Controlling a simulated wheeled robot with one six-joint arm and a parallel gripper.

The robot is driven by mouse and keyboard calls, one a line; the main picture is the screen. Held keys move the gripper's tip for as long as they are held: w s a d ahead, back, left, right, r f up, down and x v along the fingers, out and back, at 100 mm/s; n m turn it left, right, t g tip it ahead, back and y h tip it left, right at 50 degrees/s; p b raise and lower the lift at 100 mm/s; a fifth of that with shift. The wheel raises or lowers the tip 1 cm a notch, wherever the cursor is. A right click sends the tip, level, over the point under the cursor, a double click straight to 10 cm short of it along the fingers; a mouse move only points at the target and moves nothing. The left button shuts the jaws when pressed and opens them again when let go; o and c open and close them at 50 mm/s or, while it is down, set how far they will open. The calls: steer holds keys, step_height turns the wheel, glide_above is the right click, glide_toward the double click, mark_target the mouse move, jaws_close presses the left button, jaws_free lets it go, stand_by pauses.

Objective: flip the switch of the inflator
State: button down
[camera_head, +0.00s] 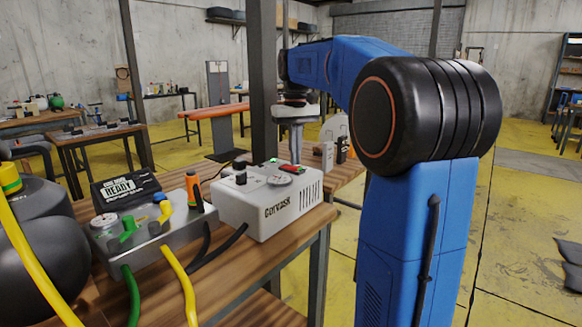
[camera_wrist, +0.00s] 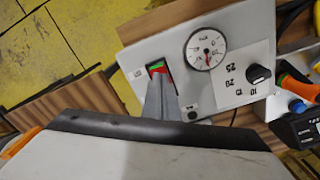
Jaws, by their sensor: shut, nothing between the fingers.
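The inflator (camera_head: 268,208) is a pale grey box on the wooden bench. In the wrist view its top panel (camera_wrist: 160,45) carries the small switch (camera_wrist: 157,67), with a green part and a red part. My gripper (camera_wrist: 157,82) is shut and empty, its grey fingertips over the switch and covering part of it. I cannot tell whether they touch it. In the head view my gripper (camera_head: 296,150) points down at the inflator's far side, near the switch (camera_head: 291,169).
A round gauge (camera_wrist: 206,49) and black knob (camera_wrist: 258,75) share the panel. Left of the inflator stands a metal unit (camera_head: 150,240) with green and yellow hoses, an orange-handled tool (camera_head: 193,188) and a black "READY" box (camera_head: 125,188). A dark post (camera_head: 263,75) rises behind.

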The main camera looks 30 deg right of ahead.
steer(key=shift+f, duration=0.55)
stand_by(0.4)
step_height(320, 180, up, 7)
stand_by(0.9)
stand_by(0.5)
steer(key=shift+t, duration=0.5)
steer(key=s+a, duration=0.1)
steer(key=s, duration=0.1)
steer(key=s+a+f, duration=0.1)
steer(key=s+a, duration=0.1)
steer(key=s+a+f, duration=0.1)
steer(key=shift+s+a+f, duration=0.25)
steer(key=shift+s+a, duration=0.15)
steer(key=s+a+f+n+t, duration=0.1)
steer(key=s+a+f, duration=0.4)
steer(key=s+f, duration=0.7)
steer(key=s+a+f+n+t, duration=0.1)
steer(key=s+a+f, duration=0.5)
steer(key=s+f, duration=0.6)
steer(key=shift+s+t, duration=0.2)
steer(key=shift+t, duration=0.7)
